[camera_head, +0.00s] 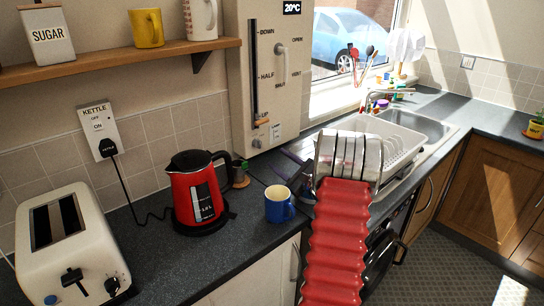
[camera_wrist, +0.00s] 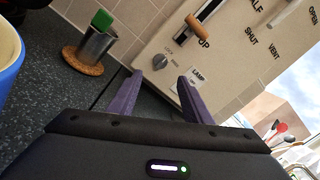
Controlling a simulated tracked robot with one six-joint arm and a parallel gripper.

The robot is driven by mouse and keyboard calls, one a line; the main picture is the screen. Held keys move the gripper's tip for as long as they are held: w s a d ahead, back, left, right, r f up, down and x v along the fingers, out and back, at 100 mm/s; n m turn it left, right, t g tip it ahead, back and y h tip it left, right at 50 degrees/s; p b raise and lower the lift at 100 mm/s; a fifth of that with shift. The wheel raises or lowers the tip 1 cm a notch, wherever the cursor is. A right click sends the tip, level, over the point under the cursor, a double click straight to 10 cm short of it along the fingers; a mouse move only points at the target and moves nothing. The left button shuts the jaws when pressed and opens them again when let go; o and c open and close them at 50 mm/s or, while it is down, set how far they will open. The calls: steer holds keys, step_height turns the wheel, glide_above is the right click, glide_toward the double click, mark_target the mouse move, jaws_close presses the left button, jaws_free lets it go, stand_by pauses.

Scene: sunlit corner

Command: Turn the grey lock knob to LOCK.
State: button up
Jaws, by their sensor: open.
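The grey lock knob (camera_wrist: 160,62) is a small round knob low on the cream control panel (camera_wrist: 205,35). In the wrist view it shows just beyond and between my fingertips, with small lettering beside it. In the head view the knob (camera_head: 257,143) is near the panel's bottom edge. Its pointing direction is too small to tell. My gripper (camera_wrist: 160,79) has purple fingers, open and empty, apart from the knob as far as I can see. In the head view my gripper (camera_head: 288,168) is low in front of the panel, partly hidden by my red arm cover.
A blue mug (camera_head: 279,205) stands close to my gripper on the dark worktop. A red kettle (camera_head: 198,190) and a pot on a cork coaster (camera_wrist: 82,62) are to the left. A lamp switch (camera_wrist: 198,78) is beside the knob. A dish rack (camera_head: 400,140) stands right.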

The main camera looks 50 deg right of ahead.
steer(key=shift+s+a, duration=0.2)
steer(key=shift+s, duration=1.05)
